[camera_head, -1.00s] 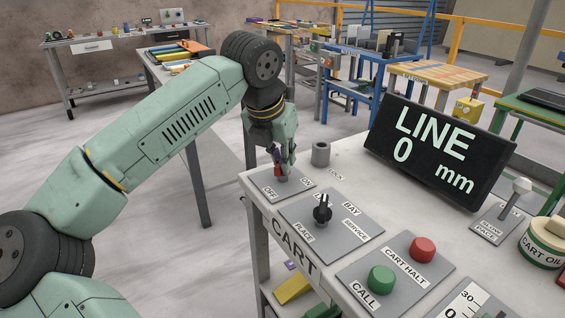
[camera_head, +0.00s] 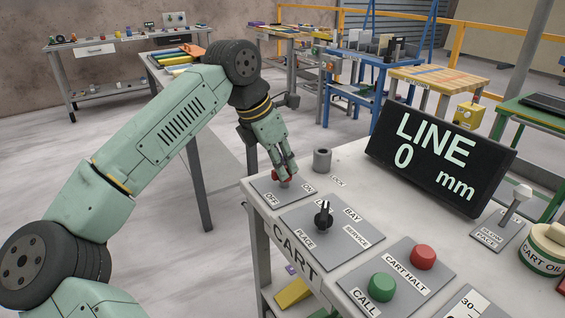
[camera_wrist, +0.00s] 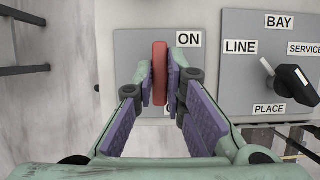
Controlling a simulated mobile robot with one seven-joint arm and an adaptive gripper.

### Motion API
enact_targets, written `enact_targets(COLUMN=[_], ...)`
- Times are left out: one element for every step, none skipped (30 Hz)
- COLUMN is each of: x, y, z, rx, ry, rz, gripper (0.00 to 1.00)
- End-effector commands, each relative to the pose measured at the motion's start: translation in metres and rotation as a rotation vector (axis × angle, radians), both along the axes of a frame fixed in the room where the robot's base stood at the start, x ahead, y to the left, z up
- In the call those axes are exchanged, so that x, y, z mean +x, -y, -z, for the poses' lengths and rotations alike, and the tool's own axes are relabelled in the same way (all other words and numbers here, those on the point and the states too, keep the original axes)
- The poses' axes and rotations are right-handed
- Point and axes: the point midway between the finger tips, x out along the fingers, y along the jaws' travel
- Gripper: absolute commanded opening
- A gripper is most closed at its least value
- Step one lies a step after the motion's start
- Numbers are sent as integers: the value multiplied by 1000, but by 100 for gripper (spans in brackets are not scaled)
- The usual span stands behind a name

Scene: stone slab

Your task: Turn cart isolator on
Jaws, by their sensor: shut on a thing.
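The cart isolator is a red handle (camera_head: 287,181) on a grey plate (camera_head: 262,185) marked ON and OFF, at the left end of the CART bench. In the wrist view the red handle (camera_wrist: 160,62) stands as an upright bar just left of the ON label (camera_wrist: 188,39). The OFF label is hidden there by the fingers. My gripper (camera_head: 284,174) comes down on the handle from above, tilted. In the wrist view my gripper (camera_wrist: 160,90) has its purple-padded fingers on both sides of the handle, shut on it.
Beside the plate are a black selector knob (camera_head: 323,213), a green CALL button (camera_head: 382,286), a red CART HALT button (camera_head: 423,256) and a grey cylinder (camera_head: 322,160). A LINE display (camera_head: 436,155) reads 0 mm behind them.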

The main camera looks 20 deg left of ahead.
Motion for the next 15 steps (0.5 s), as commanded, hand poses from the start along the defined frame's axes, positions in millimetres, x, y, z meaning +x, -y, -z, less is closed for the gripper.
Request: enact_targets(x=[0,0,0,0,0,0,0,0,0,0,0,0,0,0,0], y=[0,0,0,0,0,0,0,0,0,0,0,0,0,0,0], z=[-1,0,0,0,0,0,0,0,0,0,0,0,0,0,0], rx=[1,1,1,1,1,1,1,1,1,1,1,2,2,2,1], ry=[2,2,2,2,2,2,2,2,2,2,2,3,3,3,2], rz=[4,4,5,5,5,5,5,5,5,5,5,4,4,4,3], gripper=[0,0,0,0,0,0,0,0,0,0,13,16,18,20,22])
